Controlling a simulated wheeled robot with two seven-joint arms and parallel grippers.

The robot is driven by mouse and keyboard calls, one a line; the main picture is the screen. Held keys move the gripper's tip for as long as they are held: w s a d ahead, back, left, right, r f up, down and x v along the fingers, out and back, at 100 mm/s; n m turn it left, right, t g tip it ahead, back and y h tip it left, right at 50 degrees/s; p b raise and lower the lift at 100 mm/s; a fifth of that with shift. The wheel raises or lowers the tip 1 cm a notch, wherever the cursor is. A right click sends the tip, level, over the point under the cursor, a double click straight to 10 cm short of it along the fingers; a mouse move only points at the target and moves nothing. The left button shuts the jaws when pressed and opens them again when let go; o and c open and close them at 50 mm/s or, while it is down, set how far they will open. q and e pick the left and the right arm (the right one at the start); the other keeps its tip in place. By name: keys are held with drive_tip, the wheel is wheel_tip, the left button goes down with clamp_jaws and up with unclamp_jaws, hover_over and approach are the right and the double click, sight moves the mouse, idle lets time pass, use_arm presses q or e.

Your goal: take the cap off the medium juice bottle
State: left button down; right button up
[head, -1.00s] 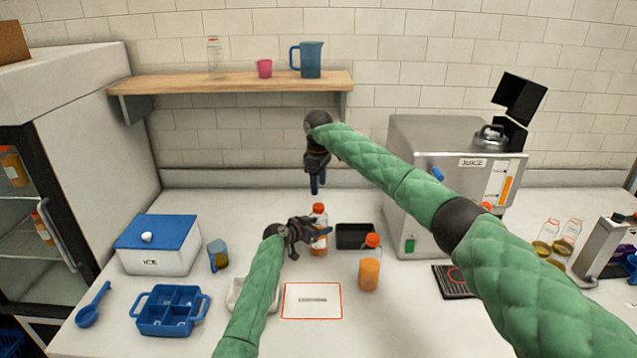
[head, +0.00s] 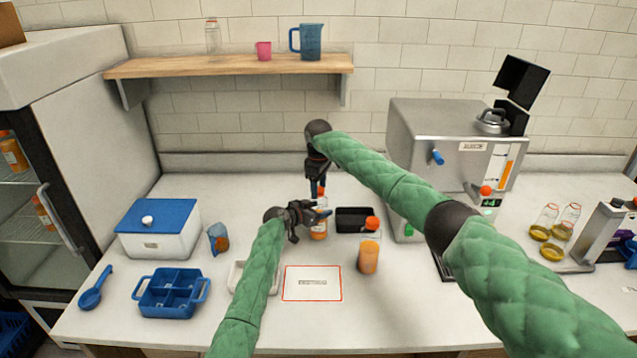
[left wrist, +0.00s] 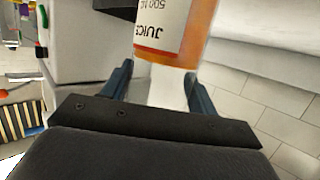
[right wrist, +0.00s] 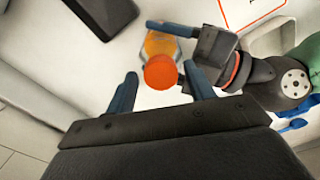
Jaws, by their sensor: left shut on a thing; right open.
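A juice bottle (head: 319,230) with orange juice and an orange cap stands upright on the counter. My left gripper (head: 322,213) is shut around it from the side. In the left wrist view the bottle (left wrist: 170,28) shows a label reading JUICE and 500. My right gripper (head: 317,190) points down from above, at the bottle's top. In the right wrist view the orange cap (right wrist: 160,72) shows between or just beyond the open fingers (right wrist: 162,85); contact cannot be told. In the head view the right gripper partly hides the cap.
Another capped juice bottle (head: 368,257) stands to the right, near a black tray (head: 352,228). The steel juicer (head: 420,150) is behind. A red-edged white mat (head: 312,294) lies in front. A white ice box (head: 160,245) and blue divided tray (head: 170,310) are left.

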drive_tip(key=c, duration=1)
